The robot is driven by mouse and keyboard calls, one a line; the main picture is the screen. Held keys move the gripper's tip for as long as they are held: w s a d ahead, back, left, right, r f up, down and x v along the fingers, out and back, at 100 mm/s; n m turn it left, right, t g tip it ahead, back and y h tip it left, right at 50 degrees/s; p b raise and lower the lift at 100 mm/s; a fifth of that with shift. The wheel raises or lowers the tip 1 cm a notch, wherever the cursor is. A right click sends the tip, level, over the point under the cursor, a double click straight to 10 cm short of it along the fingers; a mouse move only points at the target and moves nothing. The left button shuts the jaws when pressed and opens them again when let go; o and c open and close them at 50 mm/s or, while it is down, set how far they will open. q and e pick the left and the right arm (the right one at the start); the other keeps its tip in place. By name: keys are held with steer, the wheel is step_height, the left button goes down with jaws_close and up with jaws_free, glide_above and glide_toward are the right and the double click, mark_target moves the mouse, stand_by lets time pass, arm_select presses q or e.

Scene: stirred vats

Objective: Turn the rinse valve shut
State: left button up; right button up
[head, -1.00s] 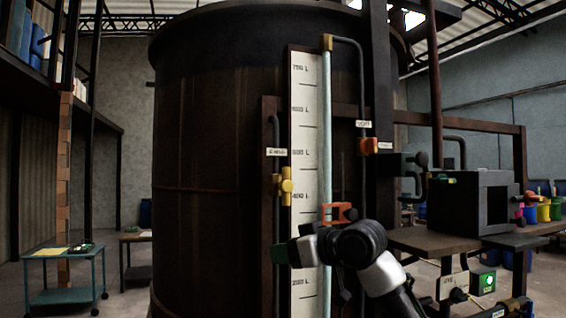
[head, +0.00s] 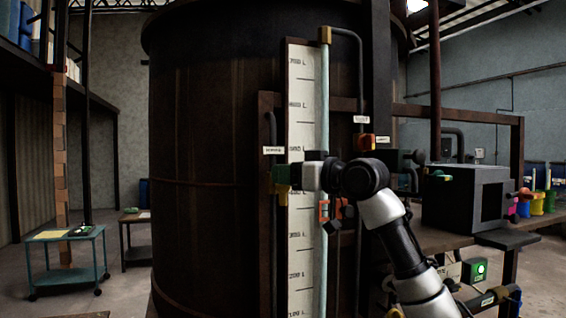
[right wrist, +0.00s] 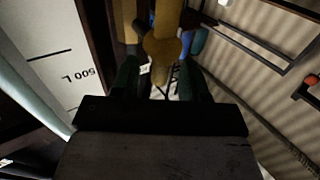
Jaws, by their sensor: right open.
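The yellow valve handle (head: 282,198) is on a thin dark pipe left of the white level scale, under a small label (head: 273,150) I cannot read for sure. My right gripper (head: 280,178) is at this handle and covers most of it. In the right wrist view, the yellow handle (right wrist: 163,48) comes down from the top between the two green fingers of my right gripper (right wrist: 162,80). The fingers are apart, with gaps beside the handle; I cannot tell any contact. My left gripper is not in view.
The large dark vat (head: 215,150) stands behind. The scale (head: 301,255) and sight tube (head: 324,120), with an orange marker (head: 323,211), are right of the handle. A red-orange valve (head: 364,142) is higher right. A grey box (head: 463,205) sits on a bench at right.

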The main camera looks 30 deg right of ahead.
steer(key=shift+x, duration=0.8)
jaws_close()
steer(key=shift+f, duration=0.1)
steer(key=shift+s+d+f+m+t+h+b, duration=0.1)
steer(key=shift+d+f+m+t+h+b, duration=0.35)
steer(key=shift+m+t+h+b, duration=2.35)
steer(key=shift+s+d+f+m+g+h+b, duration=0.15)
steer(key=shift+d+f+m+g+h+b, duration=0.65)
steer(key=shift+m, duration=4.55)
steer(key=shift+s+d+f+m+t+h+b, duration=0.1)
steer(key=shift+m+t+h+b, duration=1.8)
steer(key=shift+m, duration=2.15)
steer(key=shift+m+g+h+p, duration=0.3)
steer(key=shift+g+h+p, duration=0.1)
steer(key=shift+h+p, duration=0.2)
